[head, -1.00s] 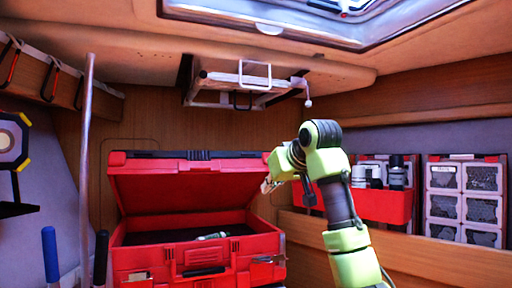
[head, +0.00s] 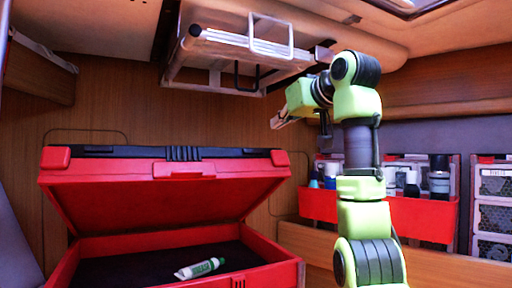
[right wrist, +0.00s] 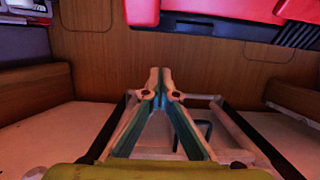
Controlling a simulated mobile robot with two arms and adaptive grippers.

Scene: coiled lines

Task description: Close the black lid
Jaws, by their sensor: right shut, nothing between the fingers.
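The lid (head: 165,190) of the red toolbox (head: 262,262) stands open, tilted up from its back edge. Its visible underside and front rim are red, with a black strip along the top. The lid also shows upside down at the top of the right wrist view (right wrist: 215,8). A green and white tube (head: 200,268) lies on the dark floor of the box. My right gripper (head: 277,121) is above and right of the lid's right corner, apart from it. Its fingertips meet in the right wrist view (right wrist: 160,76), with nothing between them. My left gripper is out of view.
A metal rack (head: 235,50) hangs from the ceiling close above my right gripper. A red wall bin (head: 420,215) with several bottles is at right, behind my right arm. Wooden wall (head: 100,120) stands behind the lid.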

